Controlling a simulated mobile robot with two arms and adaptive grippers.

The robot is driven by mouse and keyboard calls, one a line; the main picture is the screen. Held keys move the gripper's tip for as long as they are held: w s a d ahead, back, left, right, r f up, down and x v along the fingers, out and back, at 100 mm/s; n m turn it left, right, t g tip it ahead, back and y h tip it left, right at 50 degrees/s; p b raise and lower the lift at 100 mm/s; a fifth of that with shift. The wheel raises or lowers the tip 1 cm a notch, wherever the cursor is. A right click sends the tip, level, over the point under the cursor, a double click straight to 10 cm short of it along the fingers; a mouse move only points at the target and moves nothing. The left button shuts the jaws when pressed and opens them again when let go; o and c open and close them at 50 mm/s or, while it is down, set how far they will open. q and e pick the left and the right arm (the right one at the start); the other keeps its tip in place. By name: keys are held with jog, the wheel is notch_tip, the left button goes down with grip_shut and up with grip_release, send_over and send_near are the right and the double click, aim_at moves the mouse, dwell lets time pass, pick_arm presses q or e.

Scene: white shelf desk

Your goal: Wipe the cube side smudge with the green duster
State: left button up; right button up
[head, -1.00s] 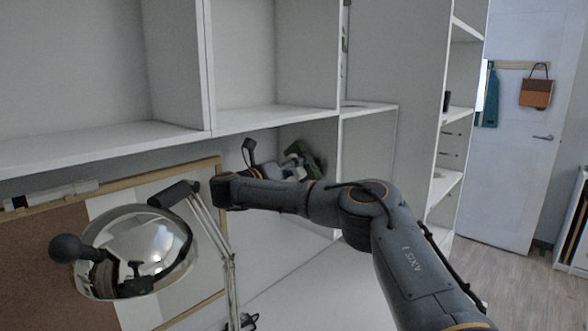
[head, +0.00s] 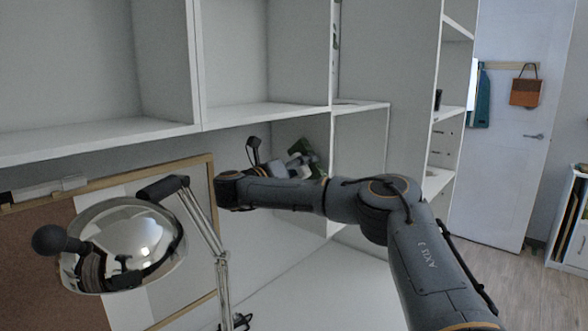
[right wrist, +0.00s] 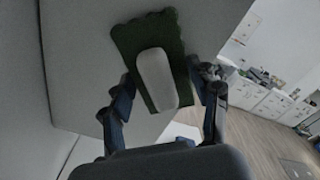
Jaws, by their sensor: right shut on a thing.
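The green duster (right wrist: 183,70) has a dark green fuzzy pad and a pale grey handle (right wrist: 157,79). In the right wrist view its pad faces a plain grey panel (right wrist: 85,60); I cannot tell if they touch. My right gripper (right wrist: 166,84) is shut on the duster, with a finger on each side of its handle. In the head view the duster (head: 309,149) shows small at the end of my right arm, in the cube compartment under the shelf, and the gripper (head: 298,166) is partly hidden by that arm. No smudge can be made out. My left gripper is not in view.
A chrome desk lamp (head: 125,245) stands at the front left, before a cork-and-white board (head: 45,250). White shelf compartments (head: 265,115) run above. The white desk top (head: 320,290) below my right arm looks clear. A door (head: 510,150) is at far right.

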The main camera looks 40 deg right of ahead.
aim_at(315, 167)
jog(key=shift+s+d+f+b, duration=0.1)
jog(key=shift+s+b, duration=0.35)
jog(key=shift+s, duration=0.4)
jog(key=shift+s+d+b, duration=0.15)
jog(key=shift+s+b, duration=0.25)
jog(key=shift+s, duration=0.75)
jog(key=shift+b, duration=0.3)
jog(key=shift+w, duration=1.85)
jog(key=shift+w+a, duration=0.15)
jog(key=shift+w, duration=0.6)
jog(key=shift+w+a, duration=0.15)
jog(key=shift+w, duration=1)
